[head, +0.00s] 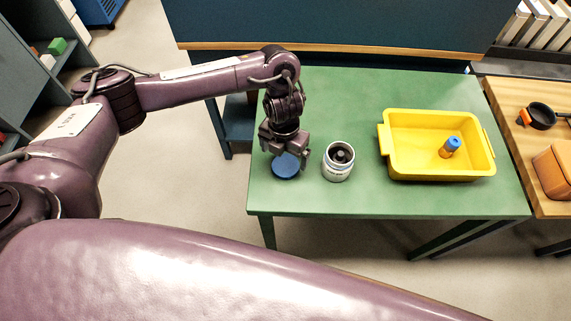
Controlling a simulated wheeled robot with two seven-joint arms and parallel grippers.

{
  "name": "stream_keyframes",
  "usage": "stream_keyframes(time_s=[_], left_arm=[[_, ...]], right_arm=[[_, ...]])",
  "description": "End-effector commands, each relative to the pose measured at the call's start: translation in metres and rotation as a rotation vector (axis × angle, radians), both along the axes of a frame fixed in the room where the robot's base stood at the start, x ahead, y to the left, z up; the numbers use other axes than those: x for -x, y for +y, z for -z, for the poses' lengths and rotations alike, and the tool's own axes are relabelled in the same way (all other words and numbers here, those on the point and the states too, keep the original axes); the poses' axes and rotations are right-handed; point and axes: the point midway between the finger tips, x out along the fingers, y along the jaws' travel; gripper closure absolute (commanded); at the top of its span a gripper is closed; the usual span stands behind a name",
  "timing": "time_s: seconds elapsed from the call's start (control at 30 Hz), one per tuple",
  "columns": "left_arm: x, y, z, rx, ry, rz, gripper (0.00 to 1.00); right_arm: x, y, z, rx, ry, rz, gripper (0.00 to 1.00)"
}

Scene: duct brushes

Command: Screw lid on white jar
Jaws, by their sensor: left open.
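The white jar (338,170) stands upright and open on the green table, with something dark inside its mouth. A round blue lid (285,168) lies on the table to the left of the jar, apart from it. My left gripper (287,158) is open and points down right over the lid, with its fingers hiding the lid's far part. Whether the fingers touch the lid I cannot tell. My right gripper is not in view.
A yellow bin (437,174) stands on the right of the green table (345,100), with an orange and blue bottle (450,147) in it. A wooden table (550,195) adjoins at right. The table behind the jar is clear.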

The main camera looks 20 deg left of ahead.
Motion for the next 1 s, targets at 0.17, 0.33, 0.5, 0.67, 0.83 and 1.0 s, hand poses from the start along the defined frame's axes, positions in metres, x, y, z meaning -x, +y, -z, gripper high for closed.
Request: stream_keyframes(time_s=[0.17, 0.33, 0.5, 0.67, 0.83, 1.0], left_arm=[[0.003, -0.002, 0.026, 0.0, 0.007, -0.001, 0.06], [0.002, -0.002, 0.045, -0.002, 0.003, 0.0, 0.06], [0.001, -0.002, 0.05, 0.0, 0.001, 0.0, 0.06], [0.001, -0.002, 0.05, 0.0, 0.001, 0.0, 0.06], [0.001, -0.002, 0.049, 0.0, 0.001, 0.0, 0.19], [0.001, -0.002, 0.049, 0.0, 0.001, 0.0, 0.41]], right_arm=[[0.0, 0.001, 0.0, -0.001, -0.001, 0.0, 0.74], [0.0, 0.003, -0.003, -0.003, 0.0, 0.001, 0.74], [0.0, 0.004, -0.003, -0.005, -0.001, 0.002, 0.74], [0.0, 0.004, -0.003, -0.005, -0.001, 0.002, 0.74], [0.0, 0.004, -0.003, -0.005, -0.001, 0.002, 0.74], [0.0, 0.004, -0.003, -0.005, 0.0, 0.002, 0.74]])
